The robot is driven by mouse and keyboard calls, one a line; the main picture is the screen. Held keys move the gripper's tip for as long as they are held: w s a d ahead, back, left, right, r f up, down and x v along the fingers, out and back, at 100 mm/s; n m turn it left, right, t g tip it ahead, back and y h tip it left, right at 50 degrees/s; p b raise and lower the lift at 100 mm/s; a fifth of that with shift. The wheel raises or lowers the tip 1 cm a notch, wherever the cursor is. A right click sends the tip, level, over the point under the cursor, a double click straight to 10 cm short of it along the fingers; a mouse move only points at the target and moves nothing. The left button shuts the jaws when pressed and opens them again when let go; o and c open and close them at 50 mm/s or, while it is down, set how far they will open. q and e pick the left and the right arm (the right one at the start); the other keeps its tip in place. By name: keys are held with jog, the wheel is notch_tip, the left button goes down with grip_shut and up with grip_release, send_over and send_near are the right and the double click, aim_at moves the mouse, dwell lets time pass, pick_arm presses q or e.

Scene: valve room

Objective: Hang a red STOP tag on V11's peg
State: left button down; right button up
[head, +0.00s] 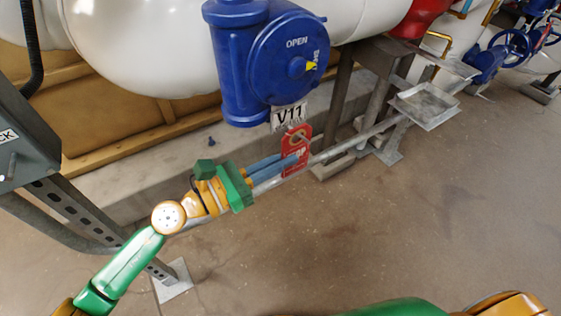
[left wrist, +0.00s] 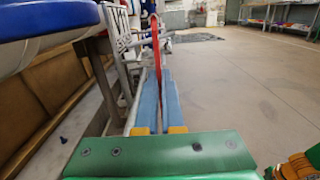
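The red STOP tag (head: 292,163) hangs upright just below the white V11 plate (head: 289,115) in the head view. In the left wrist view the tag (left wrist: 156,40) shows edge-on as a thin red strip. My left gripper (head: 294,160) has its blue fingers closed on the tag's lower part. In the left wrist view the fingers (left wrist: 160,74) lie close together at the tag. The tag's top hole is near the plate's lower edge. My right gripper is not in view.
The blue V11 valve body (head: 237,65) stands above the tag, with white pipes behind. A metal tray (head: 425,104) on a stand is to the right. A grey box (head: 25,140) on a frame is at the left. The floor in front is clear.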

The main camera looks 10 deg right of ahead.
pick_arm(q)
jog(key=shift+w+d+f, duration=0.4)
jog(key=shift+d+f, duration=0.05)
jog(key=shift+f, duration=0.1)
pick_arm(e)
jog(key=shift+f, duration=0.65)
pick_arm(q)
jog(key=shift+a, duration=0.15)
jog(key=c, duration=1)
grip_release()
jog(key=shift+r, duration=0.1)
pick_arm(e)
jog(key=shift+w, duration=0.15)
